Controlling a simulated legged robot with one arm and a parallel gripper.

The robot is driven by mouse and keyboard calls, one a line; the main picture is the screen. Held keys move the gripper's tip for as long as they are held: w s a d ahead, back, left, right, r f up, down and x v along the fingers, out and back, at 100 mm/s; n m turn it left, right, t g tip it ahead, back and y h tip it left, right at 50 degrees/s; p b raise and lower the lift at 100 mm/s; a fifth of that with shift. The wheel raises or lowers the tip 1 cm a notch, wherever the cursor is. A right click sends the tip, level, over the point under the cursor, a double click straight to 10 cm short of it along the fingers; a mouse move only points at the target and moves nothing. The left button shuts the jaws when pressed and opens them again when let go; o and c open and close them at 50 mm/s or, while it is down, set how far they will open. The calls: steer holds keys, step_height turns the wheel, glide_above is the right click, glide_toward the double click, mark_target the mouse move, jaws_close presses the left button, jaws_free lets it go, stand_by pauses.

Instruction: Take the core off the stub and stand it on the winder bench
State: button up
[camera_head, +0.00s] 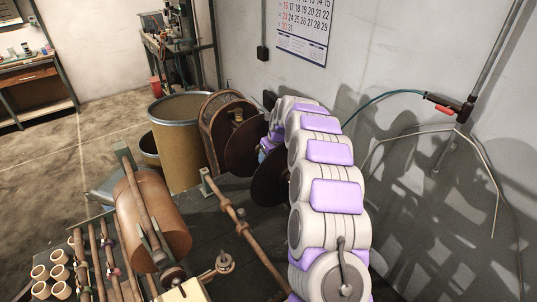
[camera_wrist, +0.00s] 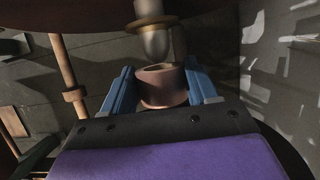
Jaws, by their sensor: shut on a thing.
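In the wrist view, my gripper (camera_wrist: 160,70) has its blue fingers on either side of a short brown core (camera_wrist: 163,92) and is shut on it. The core is a hollow ring with its open end showing. The stub (camera_wrist: 154,42), grey with a rounded tip and a brass collar, is just beyond the core's open end. The core looks clear of the tip, though the exact gap is hard to tell. In the head view, my arm and dark discs mostly hide the gripper, core and stub. The dark winder bench (camera_head: 240,195) lies left of my arm.
A large brown roll (camera_head: 155,218) and a long bar (camera_head: 243,222) take up the bench's middle. Several pale cores (camera_head: 60,290) stand at lower left. A dark disc (camera_head: 270,177) is close to my arm. A drum (camera_head: 178,145) stands behind, and a wall is at right.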

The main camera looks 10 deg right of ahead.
steer(key=shift+s, duration=0.1)
stand_by(0.3)
step_height(320, 180, up, 19)
steer(key=p, duration=1.4)
steer(key=shift+d+f, duration=0.1)
